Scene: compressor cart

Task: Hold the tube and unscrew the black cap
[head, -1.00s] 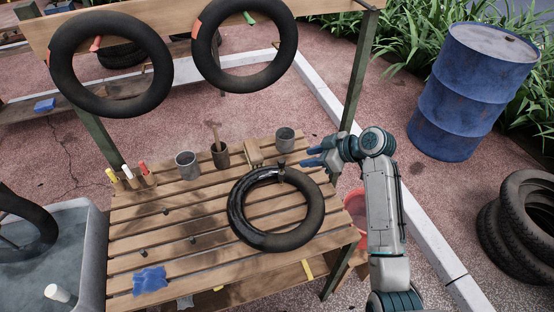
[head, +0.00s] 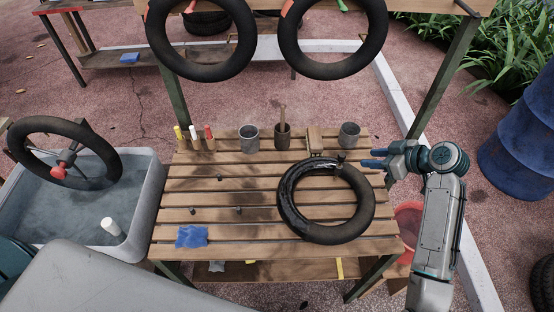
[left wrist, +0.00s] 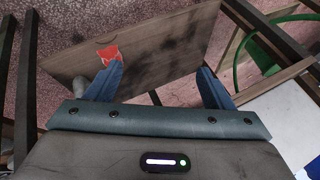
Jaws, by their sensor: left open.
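A black tube (head: 362,214) lies flat on the slatted wooden table, its left part shiny. Its valve stem (head: 341,158) stands up at the tube's far edge; the black cap is too small to make out clearly. My right gripper (head: 366,158), with blue fingers, is just right of the stem, pointing left; its fingers look parted and empty, apart from the stem. My left gripper (left wrist: 161,72) shows only in the left wrist view, open and empty, in front of a wooden board (left wrist: 165,55) with a red patch. The tube is not in that view.
Cups (head: 249,138), a wooden block (head: 315,138) and markers (head: 194,137) line the table's back. A blue cloth (head: 191,237) lies front left. A grey water tub (head: 150,200) stands left. Two tubes (head: 200,72) hang above. A blue barrel (head: 522,150) is at right.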

